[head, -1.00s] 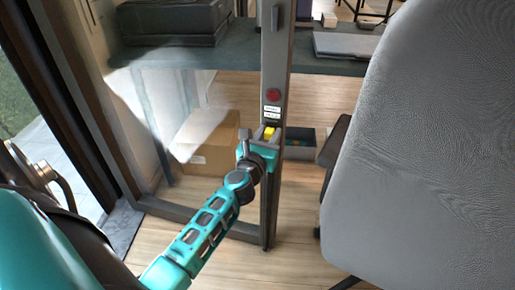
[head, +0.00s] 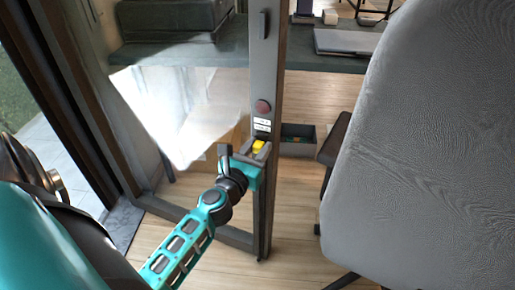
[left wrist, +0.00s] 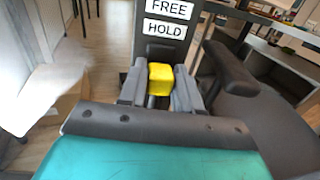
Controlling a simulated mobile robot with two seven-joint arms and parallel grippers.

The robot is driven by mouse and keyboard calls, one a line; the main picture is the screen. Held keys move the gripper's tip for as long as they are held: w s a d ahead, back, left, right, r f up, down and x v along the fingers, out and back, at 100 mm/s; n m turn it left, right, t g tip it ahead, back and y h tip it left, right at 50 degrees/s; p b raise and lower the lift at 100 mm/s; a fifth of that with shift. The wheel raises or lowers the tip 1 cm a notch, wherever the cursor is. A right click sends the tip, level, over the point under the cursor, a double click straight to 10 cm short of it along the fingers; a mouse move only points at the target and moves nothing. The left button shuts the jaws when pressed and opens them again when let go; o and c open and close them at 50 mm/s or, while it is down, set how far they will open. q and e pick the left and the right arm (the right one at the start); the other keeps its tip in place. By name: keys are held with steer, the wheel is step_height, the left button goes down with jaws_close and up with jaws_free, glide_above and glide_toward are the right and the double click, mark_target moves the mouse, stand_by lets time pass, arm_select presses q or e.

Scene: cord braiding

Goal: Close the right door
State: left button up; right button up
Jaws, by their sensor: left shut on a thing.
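The glass door (head: 262,205) stands ajar, with a grey upright edge post and a see-through pane. A dark red round button (head: 263,107) and small white labels sit on the post; in the left wrist view the labels (left wrist: 170,20) read FREE and HOLD. Below them is a yellow block-like piece (head: 259,146), also in the left wrist view (left wrist: 160,79). My left gripper (head: 246,153) is shut on this yellow piece, at the post. Its fingers (left wrist: 160,92) flank the piece in the left wrist view. My right gripper is not in view.
A large grey chair back (head: 430,150) fills the right side, close to the door edge. A shelf with a dark case (head: 170,18) is behind the pane. A cardboard box (head: 240,135) behind is mostly hidden by glare. Wooden floor is clear below.

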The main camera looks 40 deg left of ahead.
arm_select(q)
steer(key=shift+a, duration=0.1)
steer(key=s+d+m+h+b, duration=0.1)
steer(key=s+b, duration=0.4)
steer(key=s, duration=0.9)
steer(key=shift+s+m+h, duration=0.15)
steer(key=shift+m+h, duration=0.45)
steer(key=shift+h, duration=0.4)
steer(key=shift+s, duration=0.1)
steer(key=s+a+m+h, duration=0.1)
steer(key=s+m+h, duration=0.1)
steer(key=s, duration=1.2)
steer(key=shift+a+h, duration=0.25)
steer(key=shift+h, duration=0.65)
